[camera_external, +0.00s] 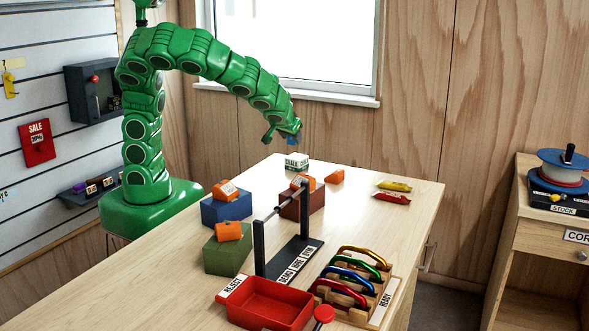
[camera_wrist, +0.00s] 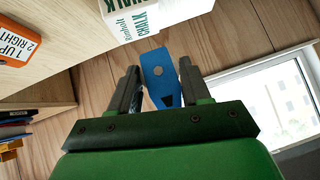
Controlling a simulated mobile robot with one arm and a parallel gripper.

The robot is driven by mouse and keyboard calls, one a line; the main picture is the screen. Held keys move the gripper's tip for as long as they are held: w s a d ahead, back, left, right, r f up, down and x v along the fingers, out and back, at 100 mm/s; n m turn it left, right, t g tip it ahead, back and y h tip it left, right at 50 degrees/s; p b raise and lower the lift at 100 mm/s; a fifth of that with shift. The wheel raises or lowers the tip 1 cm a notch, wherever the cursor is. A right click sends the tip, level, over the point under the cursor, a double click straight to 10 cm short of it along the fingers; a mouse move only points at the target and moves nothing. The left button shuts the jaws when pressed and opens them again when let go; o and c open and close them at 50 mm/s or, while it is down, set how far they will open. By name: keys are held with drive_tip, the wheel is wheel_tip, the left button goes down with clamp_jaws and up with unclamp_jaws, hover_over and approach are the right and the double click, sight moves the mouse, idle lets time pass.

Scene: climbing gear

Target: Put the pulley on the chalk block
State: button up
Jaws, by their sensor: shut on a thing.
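The chalk block (camera_external: 297,162) is a white box with green print, standing near the far edge of the table. In the wrist view the chalk block (camera_wrist: 135,16) shows at the top, just beyond the fingertips. My gripper (camera_external: 284,138) is shut on the pulley (camera_external: 292,140), a blue plate with a round hole, held above the chalk block and apart from it. The wrist view shows the pulley (camera_wrist: 162,72) between the two fingers of my gripper (camera_wrist: 156,84). Its lower end is partly hidden by the gripper.
Orange pieces sit on a blue block (camera_external: 227,208), a green block (camera_external: 229,255) and a dark red block (camera_external: 302,205). Another orange piece (camera_external: 334,177) lies beside the chalk block. A black bar stand (camera_external: 290,260), carabiner rack (camera_external: 375,305) and red tray (camera_external: 262,305) are nearer. The table's right side is clearer.

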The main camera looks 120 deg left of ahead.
drive_tip(key=shift+w+a+f, duration=0.2)
drive_tip(key=shift+w+f, duration=0.05)
drive_tip(key=shift+f, duration=0.2)
drive_tip(key=shift+w+a+f, duration=0.2)
drive_tip(key=shift+w+f, duration=0.05)
drive_tip(key=shift+f, duration=1.55)
drive_tip(key=shift+f, duration=0.1)
drive_tip(key=o, duration=1.1)
drive_tip(key=v, duration=1.2)
